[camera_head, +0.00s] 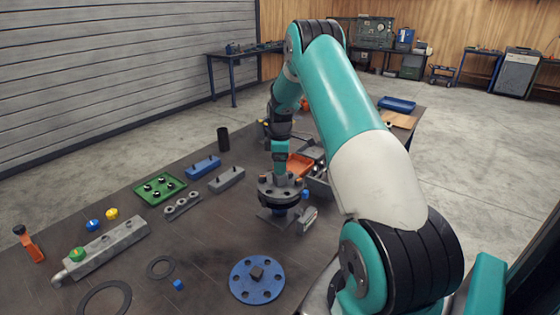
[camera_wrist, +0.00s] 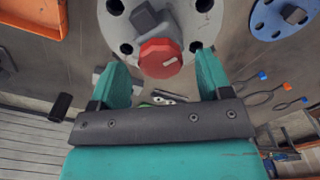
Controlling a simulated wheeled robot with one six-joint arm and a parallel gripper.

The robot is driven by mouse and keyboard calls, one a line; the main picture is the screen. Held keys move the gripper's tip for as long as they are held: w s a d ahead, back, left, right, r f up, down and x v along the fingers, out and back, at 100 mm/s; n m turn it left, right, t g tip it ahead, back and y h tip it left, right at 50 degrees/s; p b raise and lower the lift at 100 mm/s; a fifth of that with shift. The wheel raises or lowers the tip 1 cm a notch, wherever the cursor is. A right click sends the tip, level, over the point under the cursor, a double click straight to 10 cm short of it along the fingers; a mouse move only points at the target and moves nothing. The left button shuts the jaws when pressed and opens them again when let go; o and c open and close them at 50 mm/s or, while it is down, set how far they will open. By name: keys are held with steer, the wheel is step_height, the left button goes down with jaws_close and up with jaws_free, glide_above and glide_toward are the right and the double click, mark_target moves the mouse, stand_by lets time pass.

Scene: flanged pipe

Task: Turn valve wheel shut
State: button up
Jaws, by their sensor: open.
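In the wrist view a red faceted knob (camera_wrist: 160,58) with a pale mark sits in front of a grey round flange (camera_wrist: 120,24) with bolt holes; it looks like the valve wheel. A dark square block (camera_wrist: 150,17) is beside it on the flange. My gripper (camera_wrist: 160,61) is open, with one teal finger on each side of the knob and visible gaps to it. Whether the fingertips reach down around it I cannot tell. In the head view my gripper hangs over the grey flange (camera_head: 268,194) on the table; the red knob cannot be made out there.
A blue flange (camera_head: 257,280) lies on the dark table (camera_head: 210,235). A grey manifold with a green knob (camera_head: 77,254) is at left. A green tray (camera_head: 160,189), blue block (camera_head: 203,166) and orange bin (camera_head: 298,165) stand near the flange.

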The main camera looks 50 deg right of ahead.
steer(key=shift+f, duration=0.6)
steer(key=c, duration=0.9)
steer(key=shift+c, duration=0.2)
